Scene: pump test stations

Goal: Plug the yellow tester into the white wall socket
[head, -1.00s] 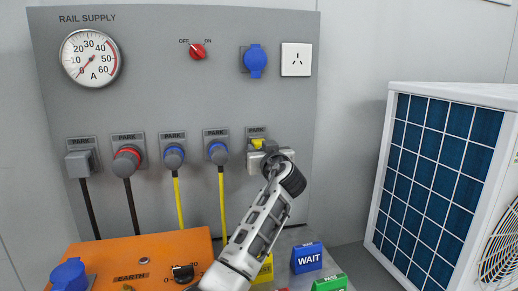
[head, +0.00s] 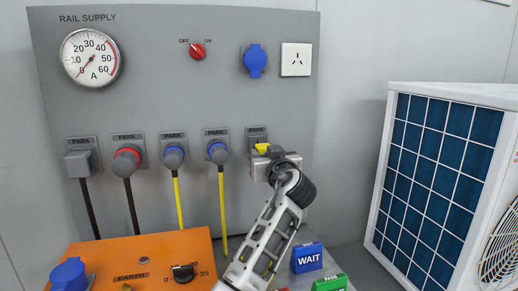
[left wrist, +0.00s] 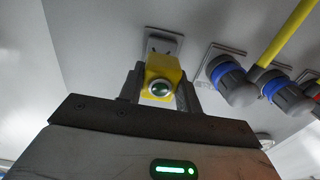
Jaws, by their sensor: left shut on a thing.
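The yellow tester (head: 262,148) is between the fingers of my left gripper (head: 267,162), in front of the rightmost PARK plate (head: 256,133). In the left wrist view the tester (left wrist: 161,72) shows a round silver-rimmed button, with a dark finger on each side. My left gripper (left wrist: 160,88) is shut on it. The slotted plate (left wrist: 163,42) shows behind the tester, which looks a little apart from it. The white wall socket (head: 296,59) is at the panel's upper right, above the gripper, with its slots empty. My right gripper is not in view.
A blue socket (head: 255,61) and a red OFF/ON switch (head: 198,50) are left of the white socket. Several parked plugs with cables hang left of the gripper, the nearest blue (head: 218,152). Below are an orange box (head: 150,250) and a blue WAIT block (head: 307,257).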

